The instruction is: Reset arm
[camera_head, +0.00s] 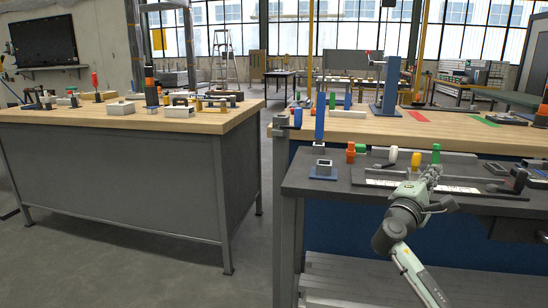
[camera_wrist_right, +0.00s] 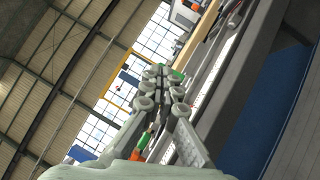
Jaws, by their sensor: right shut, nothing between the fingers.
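My right arm comes up from the bottom right of the head view. Its gripper (camera_head: 430,174) is raised in front of the dark lower shelf of the right-hand workbench. In the right wrist view the two linked fingers of the right gripper (camera_wrist_right: 162,72) run close together and their tips meet, with nothing between them. In the head view I cannot tell whether the gripper touches anything behind it. My left arm and left gripper do not show in either view.
The workbench (camera_head: 450,132) has a wooden top and a dark front shelf (camera_head: 330,196). Orange, green, white and yellow parts and a small grey box on a blue base (camera_head: 323,169) stand on that shelf. Another table (camera_head: 110,116) with several items stands at left. Open floor (camera_head: 245,250) lies between.

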